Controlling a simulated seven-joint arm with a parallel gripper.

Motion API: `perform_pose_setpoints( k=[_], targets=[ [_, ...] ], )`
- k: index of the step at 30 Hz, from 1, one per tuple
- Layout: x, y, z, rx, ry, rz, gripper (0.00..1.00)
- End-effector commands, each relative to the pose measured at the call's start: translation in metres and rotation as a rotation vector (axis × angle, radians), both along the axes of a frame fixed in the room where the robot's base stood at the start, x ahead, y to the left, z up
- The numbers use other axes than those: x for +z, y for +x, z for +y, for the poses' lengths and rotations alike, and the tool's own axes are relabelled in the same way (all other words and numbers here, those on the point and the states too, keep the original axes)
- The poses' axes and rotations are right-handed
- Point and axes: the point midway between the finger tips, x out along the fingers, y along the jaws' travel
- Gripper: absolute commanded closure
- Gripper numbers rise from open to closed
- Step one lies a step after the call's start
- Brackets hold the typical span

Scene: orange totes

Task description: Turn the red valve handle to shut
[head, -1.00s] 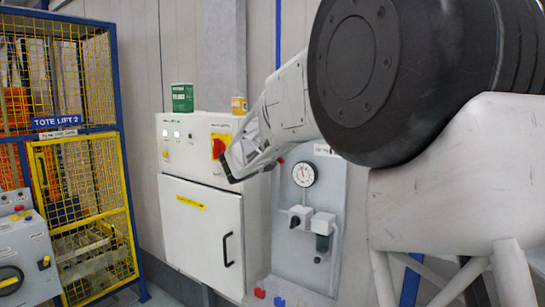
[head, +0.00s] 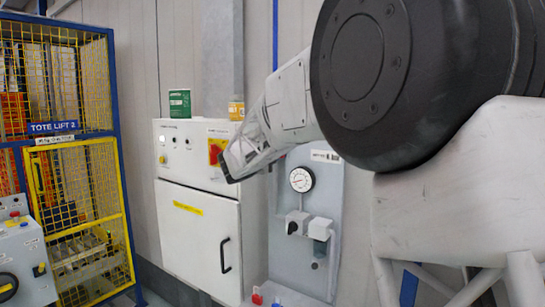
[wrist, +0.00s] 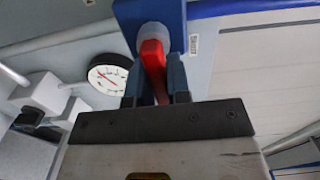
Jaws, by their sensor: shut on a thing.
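The red valve handle (wrist: 152,68) shows in the wrist view, on a pale round hub in front of a blue plate (wrist: 180,15). My gripper (wrist: 157,88) is shut on it, with a dark finger on each side. The handle's lower end is between the fingers. The handle cannot be made out clearly there, as my arm covers much of that spot.
A round gauge (head: 302,179) is close beside the handle; grey fittings (head: 310,227) sit below it. The white cabinet (head: 200,235) carries a red rotary switch on a yellow plate (head: 216,148) right behind my gripper. A yellow mesh cage (head: 75,200) stands at the left.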

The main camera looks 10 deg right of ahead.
Motion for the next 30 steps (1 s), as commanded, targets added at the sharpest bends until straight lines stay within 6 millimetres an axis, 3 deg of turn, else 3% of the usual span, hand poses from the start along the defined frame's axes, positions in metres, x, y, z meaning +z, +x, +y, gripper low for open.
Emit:
perform_pose_setpoints(
  k=[10,11,16,30],
  targets=[
    [0.0035,0.0008,0.0019,0.004,-0.006,0.0,1.0],
    [0.0035,0.0008,0.0019,0.004,-0.006,0.0,0.81],
    [0.0023,0.0005,0.0015,0.003,-0.005,0.001,0.57],
    [0.0016,-0.0055,0.0067,0.002,-0.004,0.001,0.57]
  ],
)
